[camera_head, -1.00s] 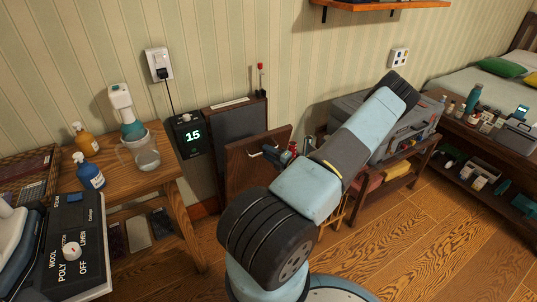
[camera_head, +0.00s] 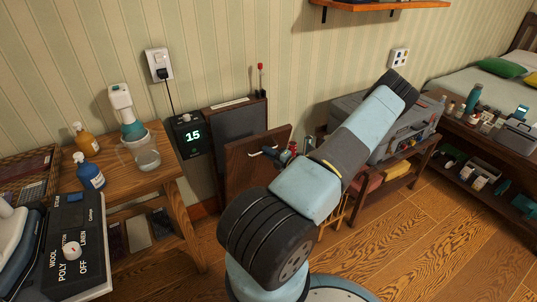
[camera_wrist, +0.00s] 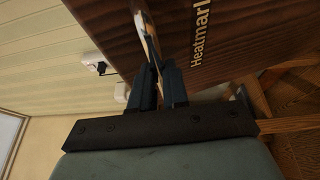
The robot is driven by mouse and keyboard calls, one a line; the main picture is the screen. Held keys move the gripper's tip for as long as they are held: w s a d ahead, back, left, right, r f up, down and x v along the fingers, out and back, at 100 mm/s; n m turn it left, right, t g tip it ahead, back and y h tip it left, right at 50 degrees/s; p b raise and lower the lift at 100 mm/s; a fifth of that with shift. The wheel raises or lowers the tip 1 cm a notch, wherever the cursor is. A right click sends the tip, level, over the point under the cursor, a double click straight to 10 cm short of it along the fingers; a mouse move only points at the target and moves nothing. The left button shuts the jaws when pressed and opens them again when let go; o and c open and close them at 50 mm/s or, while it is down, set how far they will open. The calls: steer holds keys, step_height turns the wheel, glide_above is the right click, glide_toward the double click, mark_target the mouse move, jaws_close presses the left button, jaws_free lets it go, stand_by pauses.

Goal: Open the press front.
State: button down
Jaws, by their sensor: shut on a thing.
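The press stands against the wall in the head view, with a dark grey inner pad (camera_head: 238,135) in a brown wooden body. Its brown wooden front (camera_head: 245,172) stands swung out from the body, leaving the pad partly exposed. A pale metal handle (camera_head: 268,152) sticks out from the front. In the wrist view the front (camera_wrist: 215,25) carries the lettering "Heatmark", and the handle (camera_wrist: 147,35) runs between my fingers. My gripper (camera_wrist: 160,72) is shut on this handle. In the head view my gripper (camera_head: 287,154) is small and partly hidden by my arm.
A wooden table (camera_head: 175,160) with bottles and a steamer stands left of the press. A low rack with a grey case (camera_head: 345,110) stands right of the front. Wooden floor (camera_head: 430,235) lies clear at the right.

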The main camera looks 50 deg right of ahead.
mark_target(261, 145)
steer(key=shift+w+d+r+g, duration=0.1)
steer(key=shift+w+d+r, duration=0.05)
steer(key=shift+w, duration=0.3)
steer(key=shift+w+d+r+g, duration=0.1)
steer(key=shift+w+d, duration=0.05)
steer(key=shift+w, duration=0.35)
steer(key=shift+w+d+r+g, duration=0.1)
steer(key=shift+w+d+r, duration=0.05)
steer(key=shift+w, duration=0.3)
steer(key=c, duration=1.1)
jaws_free()
steer(key=s, duration=0.4)
steer(key=s+d, duration=0.1)
steer(key=s, duration=0.8)
steer(key=shift+s+d, duration=0.15)
steer(key=shift+s, duration=0.2)
